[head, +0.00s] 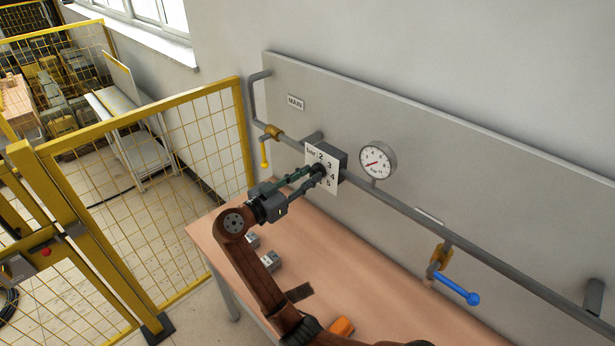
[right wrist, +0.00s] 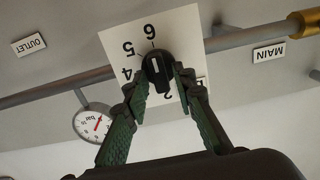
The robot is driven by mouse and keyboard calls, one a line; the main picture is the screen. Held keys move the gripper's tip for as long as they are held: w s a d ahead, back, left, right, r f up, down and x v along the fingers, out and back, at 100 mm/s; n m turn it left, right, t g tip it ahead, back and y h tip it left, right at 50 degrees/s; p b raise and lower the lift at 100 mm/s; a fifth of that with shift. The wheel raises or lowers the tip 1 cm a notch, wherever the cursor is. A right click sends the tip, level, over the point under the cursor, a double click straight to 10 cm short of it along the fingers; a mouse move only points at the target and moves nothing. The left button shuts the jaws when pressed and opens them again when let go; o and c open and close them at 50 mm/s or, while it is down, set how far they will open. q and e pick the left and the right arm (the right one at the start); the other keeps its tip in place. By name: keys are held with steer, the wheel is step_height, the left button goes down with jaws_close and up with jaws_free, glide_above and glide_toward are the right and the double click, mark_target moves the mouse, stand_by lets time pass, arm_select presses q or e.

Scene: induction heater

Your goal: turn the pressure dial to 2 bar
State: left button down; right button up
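The pressure dial is a black knob (right wrist: 157,68) with a white mark, on a white number plate (head: 323,168) on the pipe. In the right wrist view the picture is upside down, and the knob's mark faces roughly towards the 6 side. My right gripper (head: 318,173) is at the dial, its two green fingers on either side of the knob; it also shows in the right wrist view (right wrist: 161,78). The fingers look open around the knob; firm contact is not clear. They hide some numbers. A round gauge (head: 377,160) has a red needle; its reading is too small to tell. My left gripper is not in view.
A blue-handled valve (head: 457,289) and a yellow-handled valve (head: 265,152) hang from the pipe. Small grey blocks (head: 270,261) and an orange object (head: 341,327) are on the wooden table (head: 400,290). A yellow mesh fence (head: 200,140) stands left.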

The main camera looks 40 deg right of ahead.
steer(key=c, duration=0.3)
jaws_close()
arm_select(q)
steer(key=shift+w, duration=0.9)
